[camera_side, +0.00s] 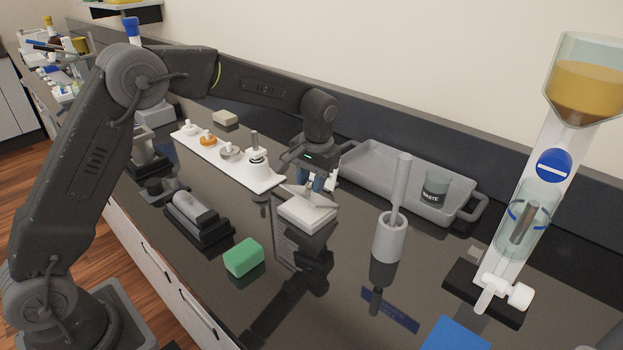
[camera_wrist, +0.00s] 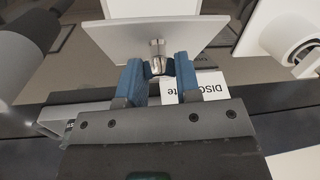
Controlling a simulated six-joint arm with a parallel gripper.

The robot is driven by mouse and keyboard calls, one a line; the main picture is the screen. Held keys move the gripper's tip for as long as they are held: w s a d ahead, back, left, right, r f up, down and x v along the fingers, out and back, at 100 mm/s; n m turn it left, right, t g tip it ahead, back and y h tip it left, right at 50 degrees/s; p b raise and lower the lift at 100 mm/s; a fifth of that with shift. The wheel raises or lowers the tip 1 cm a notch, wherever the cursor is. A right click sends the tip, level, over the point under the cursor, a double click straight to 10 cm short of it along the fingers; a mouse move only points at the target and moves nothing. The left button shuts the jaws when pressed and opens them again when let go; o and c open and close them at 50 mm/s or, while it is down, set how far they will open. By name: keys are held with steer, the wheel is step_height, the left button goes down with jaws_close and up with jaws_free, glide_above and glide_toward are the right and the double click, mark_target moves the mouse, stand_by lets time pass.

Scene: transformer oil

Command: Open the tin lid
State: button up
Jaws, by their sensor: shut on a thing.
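The tin (camera_side: 305,216) is a low white box standing on the dark bench in the side view. Its lid (camera_side: 309,194) is a flat grey-white plate, tilted above the tin. In the wrist view the lid (camera_wrist: 150,37) shows as a grey plate with a small metal knob (camera_wrist: 158,66). My gripper (camera_side: 320,182) is above the tin, its blue fingers on either side of the knob. In the wrist view my gripper (camera_wrist: 160,75) is shut on that knob. The inside of the tin is hidden.
A white rack (camera_side: 225,158) with small vessels lies left of my gripper. A grey tray (camera_side: 375,160) with a waste beaker (camera_side: 435,190) is behind right. A holder with a grey rod (camera_side: 390,238) stands right of the tin, a green block (camera_side: 244,258) in front left.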

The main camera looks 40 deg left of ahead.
mark_target(320, 196)
jaws_close()
steer(key=shift+w, duration=0.1)
steer(key=shift+w+r+g, duration=0.15)
steer(key=shift+w+g, duration=0.6)
steer(key=shift+g, duration=0.4)
steer(key=shift+w+r+g, duration=0.15)
steer(key=shift+w+g, duration=0.6)
steer(key=shift+g, duration=0.4)
steer(key=o, duration=0.6)
jaws_free()
steer(key=shift+o, duration=0.2)
steer(key=shift+r, duration=0.15)
